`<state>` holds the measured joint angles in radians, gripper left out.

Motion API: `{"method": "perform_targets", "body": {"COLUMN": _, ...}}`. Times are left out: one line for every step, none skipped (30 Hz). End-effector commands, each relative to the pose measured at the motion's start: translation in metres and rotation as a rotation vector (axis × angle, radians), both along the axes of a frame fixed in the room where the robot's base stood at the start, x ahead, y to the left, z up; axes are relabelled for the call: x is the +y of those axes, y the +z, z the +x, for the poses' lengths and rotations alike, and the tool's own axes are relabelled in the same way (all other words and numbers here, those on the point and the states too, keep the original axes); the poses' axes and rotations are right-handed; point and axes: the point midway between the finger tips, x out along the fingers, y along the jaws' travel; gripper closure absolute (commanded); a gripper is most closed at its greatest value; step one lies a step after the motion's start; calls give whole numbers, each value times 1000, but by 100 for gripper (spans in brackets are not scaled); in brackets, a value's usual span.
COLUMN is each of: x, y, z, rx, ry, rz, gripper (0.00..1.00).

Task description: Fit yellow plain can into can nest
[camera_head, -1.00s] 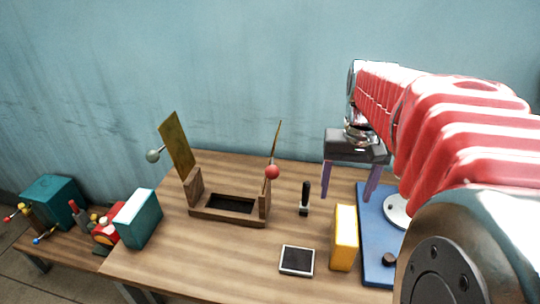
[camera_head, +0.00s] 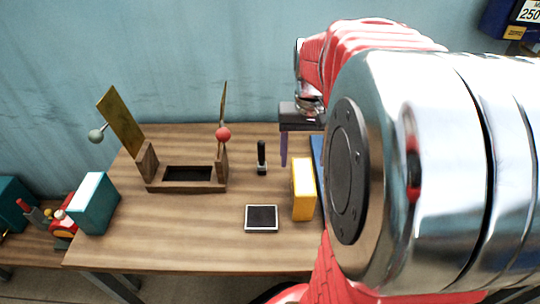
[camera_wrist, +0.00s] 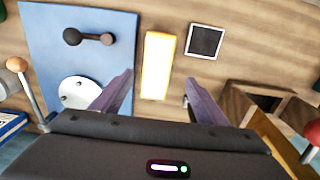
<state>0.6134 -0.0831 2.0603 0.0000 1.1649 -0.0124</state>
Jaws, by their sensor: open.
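The yellow can (camera_head: 303,190) is a plain upright box shape on the wooden table, right of centre. In the wrist view its pale, brightly lit top (camera_wrist: 158,65) shows between my two fingers. My gripper (camera_wrist: 160,80) is open and empty above and behind the can, apart from it. In the head view one purple finger (camera_head: 283,150) shows; the other is hidden by my arm. The can nest seems to be the wooden frame (camera_head: 186,188) with an empty dark rectangular pocket, left of the can, with raised flaps on both sides. Its edge also shows in the wrist view (camera_wrist: 237,105).
A dark square pad with a pale rim (camera_head: 261,218) lies left of the can. A black upright handle (camera_head: 262,158) stands behind. A blue board (camera_wrist: 85,20) with a white disc lies beside the can. A teal can (camera_head: 94,204) stands at the left edge. Ball-ended levers flank the frame.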

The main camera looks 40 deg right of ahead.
Motion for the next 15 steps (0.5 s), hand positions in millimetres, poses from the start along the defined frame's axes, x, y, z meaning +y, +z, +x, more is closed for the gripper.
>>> {"method": "perform_targets", "body": {"x": 0, "y": -9, "z": -1, "rx": 2, "ry": 0, "rz": 2, "gripper": 33}}
{"method": "perform_targets", "body": {"x": 0, "y": -13, "z": -1, "rx": 2, "ry": 0, "rz": 2, "gripper": 33}}
{"method": "perform_targets", "body": {"x": 0, "y": -19, "z": 0, "rx": 2, "ry": 0, "rz": 2, "gripper": 33}}
{"method": "perform_targets", "body": {"x": 0, "y": -22, "z": -1, "rx": 2, "ry": 0, "rz": 2, "gripper": 33}}
{"method": "perform_targets", "body": {"x": 0, "y": -25, "z": -1, "rx": 2, "ry": 0, "rz": 2, "gripper": 33}}
{"method": "perform_targets", "body": {"x": 0, "y": -28, "z": 0, "rx": 1, "ry": 0, "rz": 1, "gripper": 33}}
{"method": "perform_targets", "body": {"x": 0, "y": -30, "z": 0, "rx": 1, "ry": 0, "rz": 1, "gripper": 33}}
{"method": "perform_targets", "body": {"x": 0, "y": -31, "z": 0, "rx": 0, "ry": 0, "rz": 0, "gripper": 33}}
{"method": "perform_targets", "body": {"x": 0, "y": -32, "z": 0, "rx": 0, "ry": 0, "rz": 0, "gripper": 33}}
{"method": "perform_targets", "body": {"x": 0, "y": -33, "z": 0, "rx": 0, "ry": 0, "rz": 0, "gripper": 33}}
{"method": "perform_targets", "body": {"x": 0, "y": -33, "z": 0, "rx": 0, "ry": 0, "rz": 0, "gripper": 33}}
{"method": "perform_targets", "body": {"x": 0, "y": -32, "z": 0, "rx": 0, "ry": 0, "rz": 0, "gripper": 33}}
{"method": "perform_targets", "body": {"x": 0, "y": -32, "z": 0, "rx": 0, "ry": 0, "rz": 0, "gripper": 33}}
{"method": "perform_targets", "body": {"x": 0, "y": -32, "z": 0, "rx": 0, "ry": 0, "rz": 0, "gripper": 33}}
{"method": "perform_targets", "body": {"x": 0, "y": -32, "z": 0, "rx": 0, "ry": 0, "rz": 0, "gripper": 33}}
